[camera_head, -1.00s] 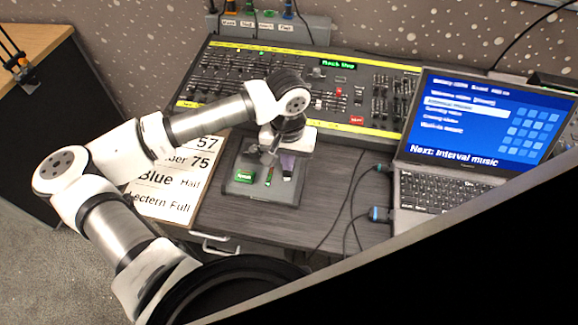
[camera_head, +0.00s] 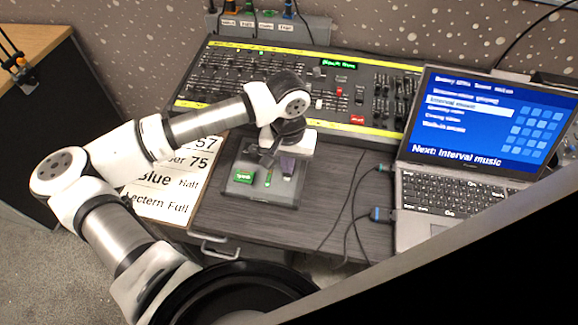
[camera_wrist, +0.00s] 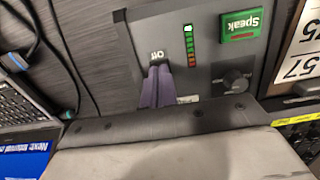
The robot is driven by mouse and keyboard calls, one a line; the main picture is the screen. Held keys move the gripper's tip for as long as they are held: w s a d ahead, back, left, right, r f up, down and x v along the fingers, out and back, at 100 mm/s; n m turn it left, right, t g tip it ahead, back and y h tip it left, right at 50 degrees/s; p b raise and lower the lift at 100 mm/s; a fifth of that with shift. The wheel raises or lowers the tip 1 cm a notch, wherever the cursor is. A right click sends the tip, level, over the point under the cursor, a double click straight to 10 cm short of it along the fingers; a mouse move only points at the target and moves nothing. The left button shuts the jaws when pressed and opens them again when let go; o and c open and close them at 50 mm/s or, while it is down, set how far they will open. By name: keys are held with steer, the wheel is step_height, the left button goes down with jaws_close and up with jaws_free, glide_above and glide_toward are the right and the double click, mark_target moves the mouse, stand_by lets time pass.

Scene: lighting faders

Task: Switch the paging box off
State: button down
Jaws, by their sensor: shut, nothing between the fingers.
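The paging box (camera_head: 272,196) is a grey box on the dark desk, in front of the mixing console. In the wrist view the box (camera_wrist: 213,50) shows a green Speak button (camera_wrist: 240,24), a column of small lights (camera_wrist: 189,46) with its end lit green, a black knob (camera_wrist: 232,82) and the printed word Off (camera_wrist: 157,56). My gripper (camera_wrist: 158,72) has purple fingers, shut together and empty, with their tips beside the word Off. It also shows over the box's right part in the head view (camera_head: 287,171). The switch itself is hidden, so its position cannot be told.
The console (camera_head: 225,73) lies behind the box. A laptop (camera_head: 450,190) stands to the right, with cables (camera_head: 350,205) between. A printed cue sheet (camera_head: 160,195) lies to the left. The desk right of the box is clear up to the cables.

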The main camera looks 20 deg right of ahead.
stand_by(0.3)
steer(key=shift+r+p, duration=0.9)
steer(key=shift+r, duration=2.5)
